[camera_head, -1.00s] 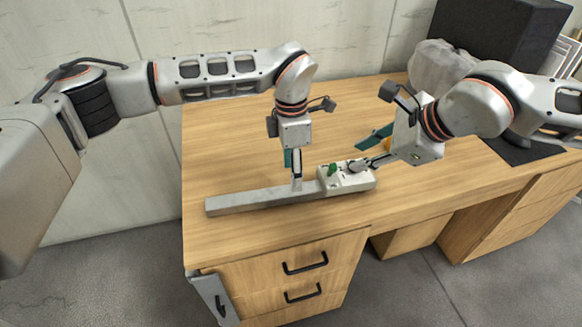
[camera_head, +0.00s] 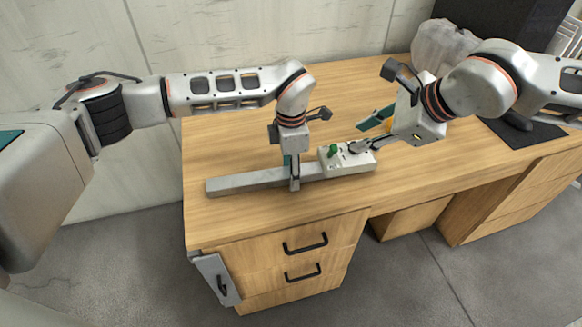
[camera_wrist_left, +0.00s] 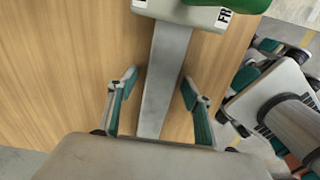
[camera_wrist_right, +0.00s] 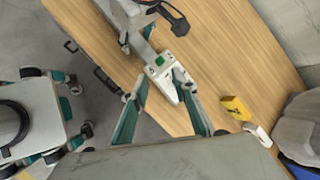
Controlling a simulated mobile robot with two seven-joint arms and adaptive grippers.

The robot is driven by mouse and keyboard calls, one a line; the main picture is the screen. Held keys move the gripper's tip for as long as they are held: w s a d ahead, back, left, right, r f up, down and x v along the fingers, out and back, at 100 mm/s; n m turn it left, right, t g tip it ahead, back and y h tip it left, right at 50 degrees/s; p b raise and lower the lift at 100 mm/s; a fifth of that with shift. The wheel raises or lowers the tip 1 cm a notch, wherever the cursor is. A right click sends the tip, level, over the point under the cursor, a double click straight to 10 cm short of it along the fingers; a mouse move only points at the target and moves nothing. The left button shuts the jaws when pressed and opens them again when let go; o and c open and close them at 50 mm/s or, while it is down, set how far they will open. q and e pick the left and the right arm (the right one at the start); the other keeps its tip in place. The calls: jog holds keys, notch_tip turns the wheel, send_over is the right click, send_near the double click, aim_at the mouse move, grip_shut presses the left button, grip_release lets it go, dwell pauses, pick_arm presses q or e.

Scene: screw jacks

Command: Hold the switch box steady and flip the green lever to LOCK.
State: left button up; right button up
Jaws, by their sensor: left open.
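The white switch box (camera_head: 347,166) sits on the desk at the right end of a grey bar (camera_head: 240,182). Its green lever (camera_head: 333,151) stands up near the box's left end. In the left wrist view, the lever (camera_wrist_left: 243,5) is cut off by the top edge, beside a partly visible label reading "FR". My left gripper (camera_head: 294,186) is open, pointing down, its fingers on either side of the bar (camera_wrist_left: 166,90), left of the box. My right gripper (camera_head: 356,148) reaches the box's right end from the right; its fingers are spread in the right wrist view, where the box (camera_wrist_right: 164,82) shows between them.
A yellow block (camera_wrist_right: 235,107) lies on the desk near my right gripper. A grey bag-like object (camera_head: 443,45), a black monitor (camera_head: 490,35) and a dark mat (camera_head: 535,135) are at the back right. The desk's front and left are clear, with drawers (camera_head: 290,260) below.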

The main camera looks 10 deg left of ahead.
pick_arm(q)
grip_shut()
pick_arm(e)
jog(key=shift+f, duration=0.1)
jog(key=c, duration=0.7)
jog(key=s+a+f+m+g+y, duration=0.1)
jog(key=s+a+f+g+y, duration=0.1)
jog(key=s+a+f, duration=0.1)
jog(key=s+a+f+m+g+y, duration=0.2)
jog(key=s+f+g, duration=0.1)
jog(key=shift+a, duration=0.4)
grip_shut()
jog(key=w+d+f+m+t+y, duration=0.1)
jog(key=d+f+m+t+y, duration=0.6)
jog(key=d+m, duration=0.6)
notch_tip(320, 180, down, 2)
jog(key=m+y, duration=0.2)
jog(key=y, duration=0.1)
jog(key=shift+w+d+f+t, duration=0.2)
jog(key=shift+d+f+t, duration=0.05)
jog(key=shift+d+t, duration=0.1)
